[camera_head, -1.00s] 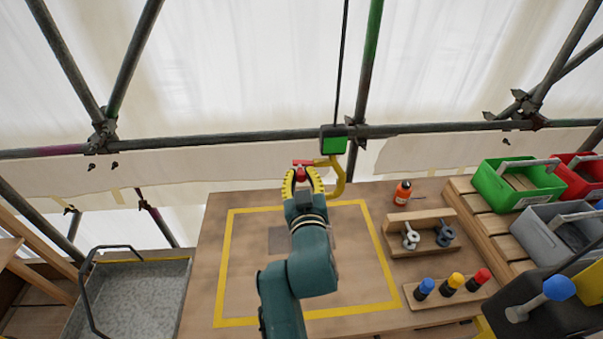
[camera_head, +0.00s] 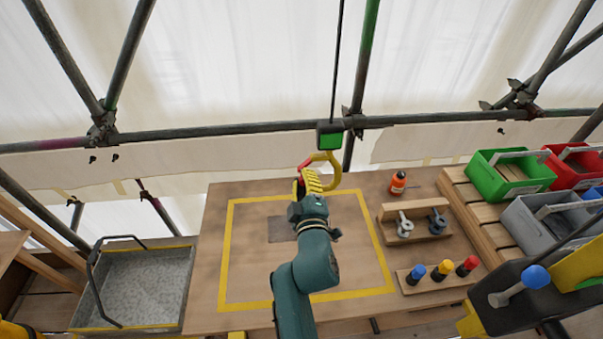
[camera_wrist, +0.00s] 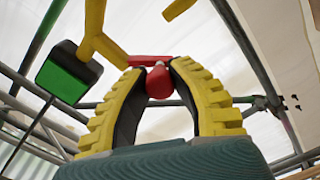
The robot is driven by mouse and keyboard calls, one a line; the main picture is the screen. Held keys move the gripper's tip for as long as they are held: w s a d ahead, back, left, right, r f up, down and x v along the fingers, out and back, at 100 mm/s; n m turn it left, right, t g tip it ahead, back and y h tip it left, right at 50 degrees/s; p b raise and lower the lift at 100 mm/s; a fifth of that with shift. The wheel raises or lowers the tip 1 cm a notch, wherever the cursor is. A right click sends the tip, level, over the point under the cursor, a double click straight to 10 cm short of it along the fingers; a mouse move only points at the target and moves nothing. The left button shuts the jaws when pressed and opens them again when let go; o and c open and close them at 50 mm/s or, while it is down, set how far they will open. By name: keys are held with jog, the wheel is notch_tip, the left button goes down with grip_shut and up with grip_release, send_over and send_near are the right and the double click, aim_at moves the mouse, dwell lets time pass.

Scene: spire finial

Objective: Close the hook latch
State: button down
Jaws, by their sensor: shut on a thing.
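The yellow hook (camera_head: 336,176) hangs from a black and green block (camera_head: 331,134) on a thin cable, over the wooden table. In the wrist view the hook (camera_wrist: 97,32) rises at the upper left beside the block (camera_wrist: 68,72). The red latch (camera_wrist: 150,61) lies across the upper middle, with a rounded red end (camera_wrist: 159,82) below it. My gripper (camera_head: 308,181) has yellow ribbed fingers, closed around that red end; in the wrist view my gripper (camera_wrist: 158,90) shows a finger on each side. In the head view the fingers hide part of the latch, and its contact with the hook tip is unclear.
The table (camera_head: 215,220) has a yellow taped square. On its right are an orange bottle (camera_head: 398,182), a wooden rack with metal fittings (camera_head: 405,225) and several coloured-top pegs (camera_head: 444,269). A green bin (camera_head: 510,175) stands at the right, a metal tray (camera_head: 140,285) at the left. Scaffold poles cross behind.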

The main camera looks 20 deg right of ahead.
jog(key=shift+s+d+f+n+p, duration=0.2)
jog(key=shift+d+n+p, duration=0.25)
jog(key=shift+n, duration=0.95)
jog(key=shift+s+d+f+n+p, duration=0.15)
jog(key=shift+d+n+p, duration=0.25)
jog(key=shift+n, duration=1)
jog(key=shift+s+d+f+n+p, duration=0.1)
jog(key=shift+d+f+n+p, duration=0.25)
jog(key=shift+n, duration=1.05)
jog(key=shift+d+r, duration=0.1)
jog(key=c, duration=0.9)
grip_release()
jog(key=shift+o, duration=0.2)
jog(key=v, duration=1.2)
